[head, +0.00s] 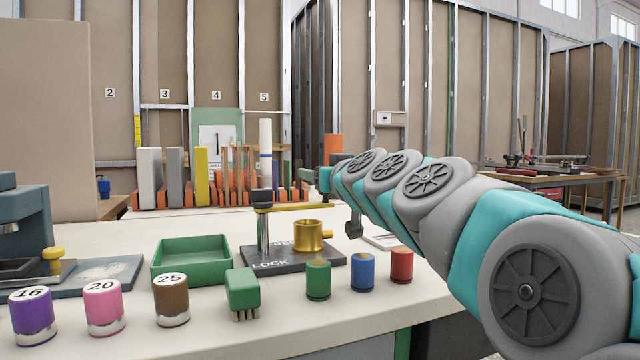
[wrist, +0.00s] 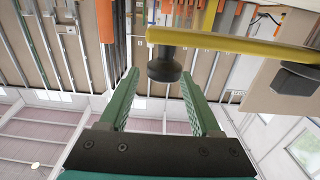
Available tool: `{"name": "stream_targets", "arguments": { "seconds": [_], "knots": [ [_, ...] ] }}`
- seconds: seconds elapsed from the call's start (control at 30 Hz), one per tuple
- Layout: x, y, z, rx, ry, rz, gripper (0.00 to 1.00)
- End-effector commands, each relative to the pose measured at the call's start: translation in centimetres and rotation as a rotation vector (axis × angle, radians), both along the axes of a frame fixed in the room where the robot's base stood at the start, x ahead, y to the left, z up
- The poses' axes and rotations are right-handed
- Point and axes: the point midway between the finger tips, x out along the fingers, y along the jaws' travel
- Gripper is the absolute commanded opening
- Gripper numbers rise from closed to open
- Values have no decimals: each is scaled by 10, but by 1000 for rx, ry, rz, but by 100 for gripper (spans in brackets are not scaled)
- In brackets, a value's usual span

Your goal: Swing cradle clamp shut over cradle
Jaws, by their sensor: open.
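The cradle (head: 309,236) is a brass cup on a dark base plate (head: 270,261) marked LOCK. A steel post (head: 262,232) on the plate's left carries the clamp, a yellow bar (head: 292,207) with a black cap at the post. The bar reaches right, above the cup's rim in the head view; I cannot tell whether it lies over the cup or behind it. My gripper (head: 318,179) is open, near the bar and partly hidden by my arm. In the wrist view the yellow bar (wrist: 235,43) crosses beyond my open fingers (wrist: 162,90), its black knob (wrist: 165,66) appearing between them, ungripped.
Green, blue and red cylinders (head: 363,272) stand in front of the plate. A green block with prongs (head: 242,291), a green tray (head: 191,262) and numbered cylinders (head: 103,307) are to the left. An orange rack (head: 215,194) stands behind.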

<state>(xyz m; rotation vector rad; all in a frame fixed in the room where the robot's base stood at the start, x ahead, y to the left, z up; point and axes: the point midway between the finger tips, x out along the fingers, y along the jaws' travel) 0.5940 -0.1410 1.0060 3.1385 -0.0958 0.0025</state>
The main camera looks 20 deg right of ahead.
Motion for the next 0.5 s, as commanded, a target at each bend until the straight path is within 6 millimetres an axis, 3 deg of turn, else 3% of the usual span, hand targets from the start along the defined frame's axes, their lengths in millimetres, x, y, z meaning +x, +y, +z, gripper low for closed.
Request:
{"name": "stream_targets", "arguments": {
  "seconds": [0.07, 0.5],
  "knots": [
    [0, 0, 11, -2, 2, 0, 64],
    [-55, 13, 14, 1, 2, 1, 64]
  ]
}}
